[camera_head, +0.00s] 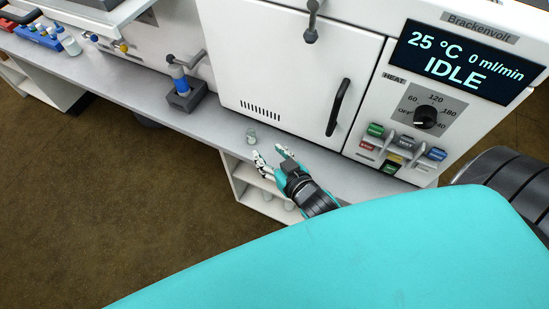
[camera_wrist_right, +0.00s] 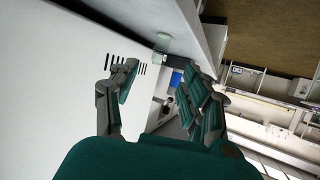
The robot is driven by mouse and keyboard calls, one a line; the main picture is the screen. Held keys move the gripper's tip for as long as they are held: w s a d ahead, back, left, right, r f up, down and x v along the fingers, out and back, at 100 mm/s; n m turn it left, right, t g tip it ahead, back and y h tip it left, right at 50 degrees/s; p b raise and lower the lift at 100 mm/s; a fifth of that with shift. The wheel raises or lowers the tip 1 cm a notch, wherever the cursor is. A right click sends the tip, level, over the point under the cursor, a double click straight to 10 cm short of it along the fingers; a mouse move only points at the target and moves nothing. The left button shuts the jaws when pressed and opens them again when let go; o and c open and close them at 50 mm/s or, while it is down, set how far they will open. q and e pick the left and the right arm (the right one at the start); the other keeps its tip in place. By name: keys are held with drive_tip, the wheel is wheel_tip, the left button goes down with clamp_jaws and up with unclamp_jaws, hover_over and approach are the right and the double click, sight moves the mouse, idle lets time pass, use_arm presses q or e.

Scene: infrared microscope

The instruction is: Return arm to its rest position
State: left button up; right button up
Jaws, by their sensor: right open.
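My right gripper (camera_head: 269,156) is open and empty at the front edge of the grey bench (camera_head: 215,117), in front of the white oven-like unit (camera_head: 300,75). Its spread fingers also show in the right wrist view (camera_wrist_right: 160,82). A small clear vial (camera_head: 250,137) stands upright on the bench just beyond the fingertips, apart from them. The vial also shows past the fingers in the right wrist view (camera_wrist_right: 162,41). My left gripper is not in view.
The unit's door has a black handle (camera_head: 338,107); a display (camera_head: 456,62) reads IDLE. A blue-topped device (camera_head: 181,88) stands left on the bench. Bottles (camera_head: 70,45) stand farther left. A white shelf (camera_head: 255,188) is below the gripper. Brown floor (camera_head: 110,190) is open in front.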

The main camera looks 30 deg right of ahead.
drive_tip(key=shift+v, duration=1.05)
